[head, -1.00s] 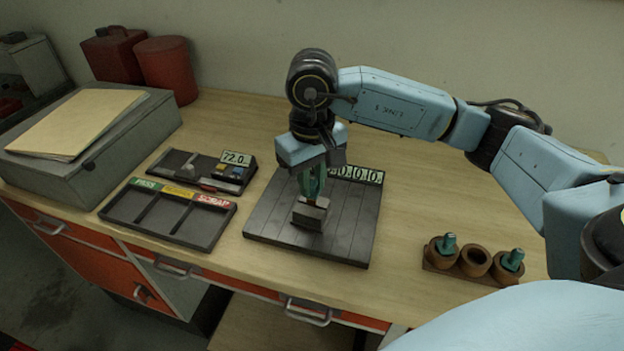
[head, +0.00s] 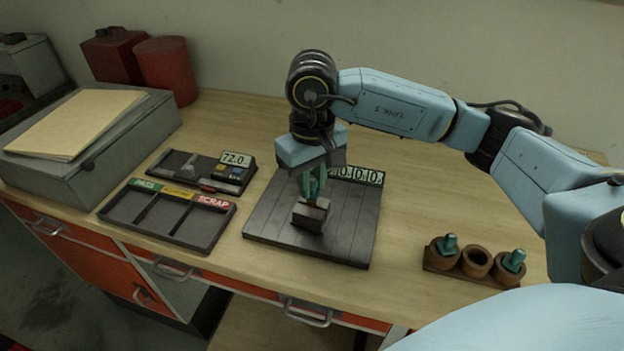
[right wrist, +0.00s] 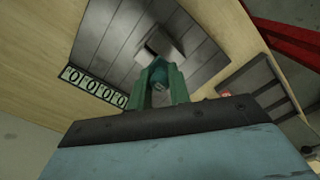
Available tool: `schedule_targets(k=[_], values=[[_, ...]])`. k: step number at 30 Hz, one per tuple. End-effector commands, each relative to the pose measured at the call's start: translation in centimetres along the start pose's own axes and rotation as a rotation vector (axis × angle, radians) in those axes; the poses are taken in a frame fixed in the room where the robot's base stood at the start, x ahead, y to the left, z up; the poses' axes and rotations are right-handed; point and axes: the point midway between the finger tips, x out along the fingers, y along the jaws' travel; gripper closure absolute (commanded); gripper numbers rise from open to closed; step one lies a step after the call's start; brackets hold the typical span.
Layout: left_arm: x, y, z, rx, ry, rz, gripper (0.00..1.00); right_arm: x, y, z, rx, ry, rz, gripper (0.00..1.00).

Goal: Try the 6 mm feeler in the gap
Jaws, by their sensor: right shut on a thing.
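My right gripper (head: 313,187) points down over the dark slatted plate, its green fingers shut on a teal feeler (right wrist: 159,76), most of which they hide. A small grey metal block (head: 310,215) stands on the plate right below the fingertips; it also shows in the right wrist view (right wrist: 160,45). The gap, and whether the feeler's lower end touches the block or is in it, I cannot make out. Two other teal feelers stand in the left (head: 448,243) and right (head: 514,260) cups of a wooden holder (head: 437,263); its middle cup is empty. No size marking is readable. My left gripper is out of view.
The slatted plate (head: 275,218) carries a number display (head: 360,175) at its back edge. Left of it are a three-part tray (head: 172,238) labelled pass to scrap and a gauge set (head: 190,172) reading 72.0. A grey case (head: 120,140) is far left. Bench between plate and holder is clear.

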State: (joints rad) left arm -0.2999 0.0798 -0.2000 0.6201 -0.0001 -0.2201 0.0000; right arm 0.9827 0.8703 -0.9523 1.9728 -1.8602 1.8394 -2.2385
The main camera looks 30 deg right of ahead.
Motion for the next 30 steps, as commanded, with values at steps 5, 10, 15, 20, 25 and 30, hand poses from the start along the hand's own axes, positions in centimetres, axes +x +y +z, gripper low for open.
schedule_targets(k=[5,10,15,20,25,30], values=[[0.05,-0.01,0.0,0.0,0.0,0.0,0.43,0.04,0.01,0.0,0.0,0.0,0.0,1.0],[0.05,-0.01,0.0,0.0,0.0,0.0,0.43,0.05,0.01,0.01,0.0,0.0,0.0,1.0],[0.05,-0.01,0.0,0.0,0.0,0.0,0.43,0.06,0.01,0.01,0.0,0.0,0.0,1.0],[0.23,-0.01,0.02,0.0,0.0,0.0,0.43,-0.01,0.01,-0.01,0.0,0.0,0.0,1.0],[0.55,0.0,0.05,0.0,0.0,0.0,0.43,-0.29,0.01,0.0,0.0,0.0,0.0,1.0],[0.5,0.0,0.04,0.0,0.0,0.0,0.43,-0.38,0.01,0.01,0.0,0.0,0.0,1.0]])
